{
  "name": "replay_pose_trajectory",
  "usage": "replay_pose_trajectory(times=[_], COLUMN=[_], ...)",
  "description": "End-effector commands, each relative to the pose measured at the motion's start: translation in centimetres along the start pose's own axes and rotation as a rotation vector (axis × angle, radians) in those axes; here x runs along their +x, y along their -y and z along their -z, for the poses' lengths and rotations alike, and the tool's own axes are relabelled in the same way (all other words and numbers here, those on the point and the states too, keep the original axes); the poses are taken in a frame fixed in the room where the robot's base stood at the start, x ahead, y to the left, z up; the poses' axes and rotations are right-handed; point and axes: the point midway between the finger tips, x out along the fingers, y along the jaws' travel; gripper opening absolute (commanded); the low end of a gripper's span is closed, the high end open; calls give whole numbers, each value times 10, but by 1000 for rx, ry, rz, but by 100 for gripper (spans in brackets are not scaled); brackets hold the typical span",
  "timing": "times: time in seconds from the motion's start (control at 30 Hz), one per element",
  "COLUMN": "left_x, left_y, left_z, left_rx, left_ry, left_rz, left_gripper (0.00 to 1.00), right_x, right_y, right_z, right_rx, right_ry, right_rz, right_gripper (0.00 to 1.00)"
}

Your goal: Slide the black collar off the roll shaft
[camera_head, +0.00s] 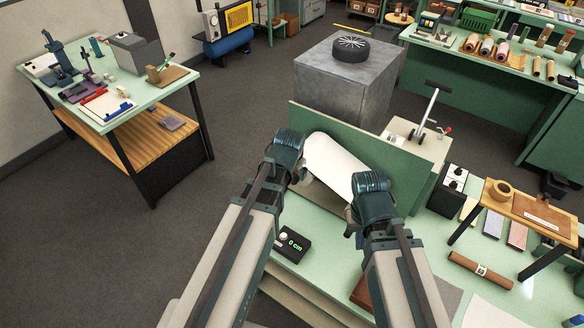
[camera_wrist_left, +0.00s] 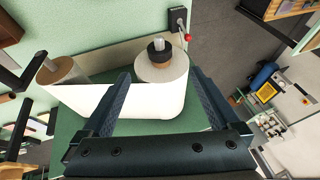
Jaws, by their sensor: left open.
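The black collar (camera_wrist_left: 159,51) is a short dark ring around the pale roll shaft (camera_wrist_left: 159,43) in the left wrist view. It sits over the brown core of a white roll (camera_wrist_left: 170,72). My left gripper (camera_wrist_left: 161,74) is open, its two fingers spread to either side of the roll, with nothing gripped. In the head view my left gripper (camera_head: 300,173) is over the left end of the white sheet (camera_head: 335,160), and the collar is hidden there. My right gripper (camera_head: 351,218) is at the sheet's right end, and its jaws are too obscured to judge.
A green panel (camera_head: 400,172) stands behind the white sheet. A second roll (camera_wrist_left: 62,72) carries the sheet's other end. A red-knobbed lever (camera_wrist_left: 186,36) is close to the collared roll.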

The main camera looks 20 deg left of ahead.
Motion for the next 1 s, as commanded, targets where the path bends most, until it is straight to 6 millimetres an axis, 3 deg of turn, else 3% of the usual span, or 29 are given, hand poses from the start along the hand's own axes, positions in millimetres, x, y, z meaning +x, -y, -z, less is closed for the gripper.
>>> replay_pose_trajectory(times=[0.7,1.0], left_x=[110,125], left_y=[-1,0], left_z=[-1,0], left_rx=[-1,0], left_ry=[1,1], left_rz=[-1,-1], left_gripper=[96,96], right_x=[98,111], right_y=[8,9], right_z=[7,8], right_rx=[-30,-28], right_ry=[-4,-5], right_rz=[-4,-3], right_gripper=[0,0])
